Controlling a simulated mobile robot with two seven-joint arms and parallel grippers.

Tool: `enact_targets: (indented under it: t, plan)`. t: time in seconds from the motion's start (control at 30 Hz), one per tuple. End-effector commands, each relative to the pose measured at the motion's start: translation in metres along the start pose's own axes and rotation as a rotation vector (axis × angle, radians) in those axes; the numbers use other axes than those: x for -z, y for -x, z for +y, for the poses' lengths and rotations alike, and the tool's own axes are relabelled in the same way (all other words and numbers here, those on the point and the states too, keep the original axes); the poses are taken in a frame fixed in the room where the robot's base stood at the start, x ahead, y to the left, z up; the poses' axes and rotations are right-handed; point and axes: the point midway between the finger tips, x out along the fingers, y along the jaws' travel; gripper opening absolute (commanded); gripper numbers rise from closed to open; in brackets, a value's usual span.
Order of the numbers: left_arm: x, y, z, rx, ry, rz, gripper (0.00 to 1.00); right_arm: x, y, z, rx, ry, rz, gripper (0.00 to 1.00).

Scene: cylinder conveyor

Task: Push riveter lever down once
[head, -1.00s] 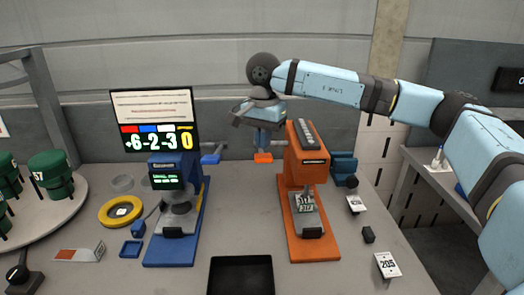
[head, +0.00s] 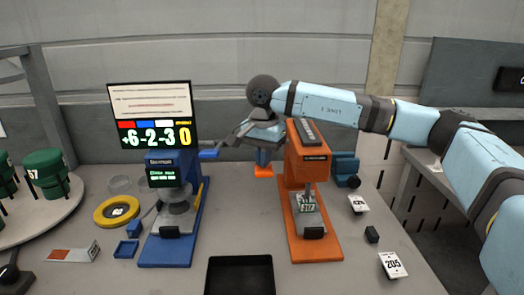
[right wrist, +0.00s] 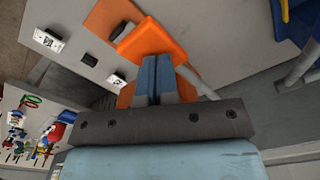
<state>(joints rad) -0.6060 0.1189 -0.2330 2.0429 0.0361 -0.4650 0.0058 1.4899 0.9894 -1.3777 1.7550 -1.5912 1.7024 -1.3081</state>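The orange press (head: 308,175) stands right of centre on the table in the head view. Its lever ends in an orange handle (head: 264,171) on the press's left side. My right gripper (head: 263,158) points down from above, with its blue fingers directly over the handle and apparently touching it. In the right wrist view, the two fingers (right wrist: 156,78) lie close together against an orange surface (right wrist: 150,40); they look shut with nothing visible between them. A tagged part (head: 307,203) sits under the press head. My left gripper does not show.
A blue press (head: 185,225) with a blue lever handle (head: 208,155) stands to the left, before a display (head: 150,108). A black tray (head: 210,284) is at the front. A yellow ring (head: 104,216) and number tags (head: 393,265) lie around.

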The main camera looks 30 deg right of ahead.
Motion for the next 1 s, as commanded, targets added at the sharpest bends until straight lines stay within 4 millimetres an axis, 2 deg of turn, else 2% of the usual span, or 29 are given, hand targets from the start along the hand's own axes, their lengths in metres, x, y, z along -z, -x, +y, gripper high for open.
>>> enact_targets:
  t: [0.2,0.6,0.87,1.0]
  plan:
    - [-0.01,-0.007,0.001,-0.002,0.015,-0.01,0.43,0.0,-0.019,0.0,-0.001,-0.001,0.001,0.0]
    - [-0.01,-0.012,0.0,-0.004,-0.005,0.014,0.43,0.0,-0.046,0.0,0.0,-0.001,0.0,0.0]
    - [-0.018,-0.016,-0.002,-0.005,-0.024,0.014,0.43,0.001,-0.065,0.0,-0.001,-0.001,0.001,0.0]
    - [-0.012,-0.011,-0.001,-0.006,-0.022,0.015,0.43,0.001,-0.056,0.0,0.0,-0.001,0.001,0.0]
